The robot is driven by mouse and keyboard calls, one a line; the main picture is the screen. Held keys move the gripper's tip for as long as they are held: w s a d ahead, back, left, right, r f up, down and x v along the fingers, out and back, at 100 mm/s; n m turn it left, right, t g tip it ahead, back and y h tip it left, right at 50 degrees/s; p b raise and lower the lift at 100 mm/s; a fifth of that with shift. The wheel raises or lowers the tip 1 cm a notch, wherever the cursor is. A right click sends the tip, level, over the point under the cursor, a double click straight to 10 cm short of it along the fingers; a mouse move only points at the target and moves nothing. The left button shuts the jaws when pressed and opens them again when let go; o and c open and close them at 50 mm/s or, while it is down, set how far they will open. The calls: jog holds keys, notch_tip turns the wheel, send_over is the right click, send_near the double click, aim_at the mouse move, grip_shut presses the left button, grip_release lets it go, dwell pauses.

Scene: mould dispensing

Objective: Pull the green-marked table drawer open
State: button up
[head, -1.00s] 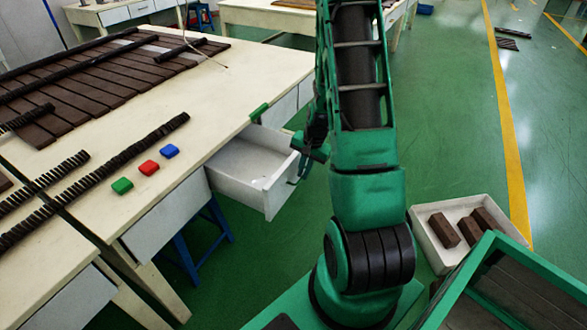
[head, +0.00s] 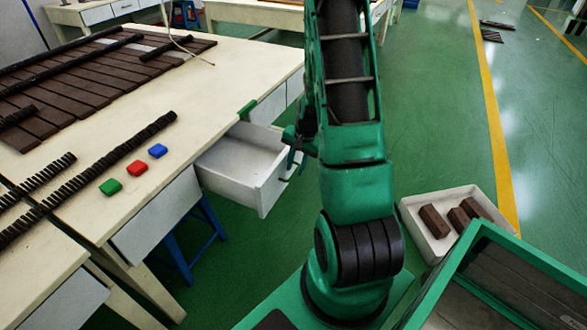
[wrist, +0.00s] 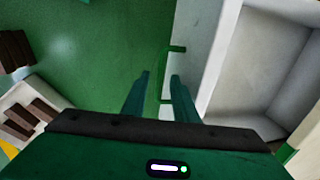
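The drawer (head: 240,170) with the green mark (head: 247,110) on the table edge above it stands pulled out, its empty white inside showing. Its front panel (wrist: 208,60) and handle (wrist: 172,75) show in the wrist view, with the open compartment to the right. My gripper (head: 297,145) is just outside the drawer front, near its far corner in the head view. In the wrist view my gripper's two fingers (wrist: 160,76) are apart, with part of the handle appearing between them. I cannot tell whether they touch it.
Green (head: 111,187), red (head: 137,168) and blue (head: 158,151) blocks lie on the table (head: 225,70). A white bin (head: 437,250) with brown bars stands on the floor at right. A blue stool (head: 190,240) is under the table.

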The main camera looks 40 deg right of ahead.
notch_tip(320, 180, up, 10)
jog(key=s, duration=0.1)
jog(key=shift+s+d+f, duration=0.2)
jog(key=shift+s+d, duration=0.05)
jog(key=shift+s, duration=0.05)
dwell(0.5)
jog(key=s+a+r+n+g, duration=0.1)
jog(key=s+a+r+n, duration=0.3)
jog(key=s+a+r, duration=0.3)
jog(key=s+a+r+n, duration=0.3)
jog(key=s+a+r, duration=0.4)
jog(key=s+r, duration=0.3)
jog(key=s, duration=0.4)
jog(key=shift+s+a+n+g, duration=0.15)
jog(key=shift+s+n+g, duration=0.25)
jog(key=shift+r, duration=0.1)
